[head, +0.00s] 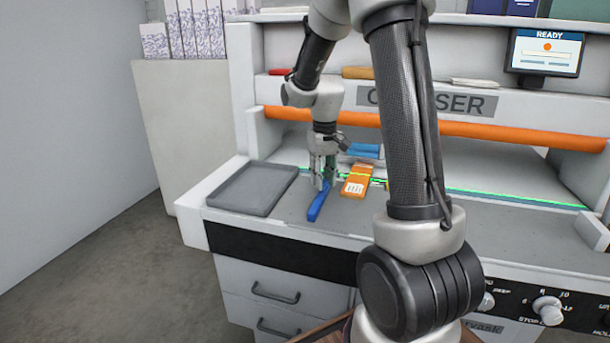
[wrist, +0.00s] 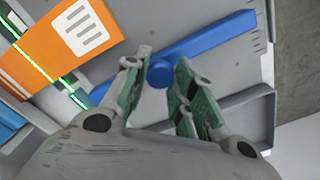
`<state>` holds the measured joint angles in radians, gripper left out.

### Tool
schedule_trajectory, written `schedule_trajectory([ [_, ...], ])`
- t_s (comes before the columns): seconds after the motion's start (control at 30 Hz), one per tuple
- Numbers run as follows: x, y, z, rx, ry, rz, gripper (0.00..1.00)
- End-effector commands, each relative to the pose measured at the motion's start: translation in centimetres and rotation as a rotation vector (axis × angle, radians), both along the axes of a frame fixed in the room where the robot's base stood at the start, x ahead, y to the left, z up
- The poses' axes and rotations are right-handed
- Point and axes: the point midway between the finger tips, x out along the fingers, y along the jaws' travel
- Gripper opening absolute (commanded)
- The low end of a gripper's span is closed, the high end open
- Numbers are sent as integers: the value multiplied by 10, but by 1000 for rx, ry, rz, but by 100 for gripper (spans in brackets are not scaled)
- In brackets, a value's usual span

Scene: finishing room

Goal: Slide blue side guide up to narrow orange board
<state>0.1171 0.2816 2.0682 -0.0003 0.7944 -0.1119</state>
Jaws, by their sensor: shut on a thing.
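The blue side guide (head: 319,204) is a long bar lying on the grey bed, left of the narrow orange board (head: 356,181). In the wrist view, the guide (wrist: 210,43) has a round knob, and my gripper (wrist: 160,70) is shut on that knob, one finger at each side. My gripper also shows in the head view (head: 322,183), reaching down over the far part of the guide. The orange board (wrist: 55,50) has a white label, and a strip of grey bed separates it from the guide. The guide's far end is partly hidden by the fingers.
A grey tray (head: 252,190) stands left of the guide. A green light line (wrist: 38,67) crosses the board. A blue part (head: 364,151) sits behind the board. The orange bar (head: 470,130) spans the machine above the bed.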

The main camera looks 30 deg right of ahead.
Motion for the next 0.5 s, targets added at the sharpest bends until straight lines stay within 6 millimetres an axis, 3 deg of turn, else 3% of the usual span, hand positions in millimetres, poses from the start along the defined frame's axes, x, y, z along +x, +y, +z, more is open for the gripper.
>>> schedule_trajectory([
  [0.17, -18, -19, 1, -1, -4, -1, 0],
  [0.47, -19, -20, 1, -1, -5, 2, 0],
  [0.5, -19, -20, 1, -1, -5, 2, 28],
])
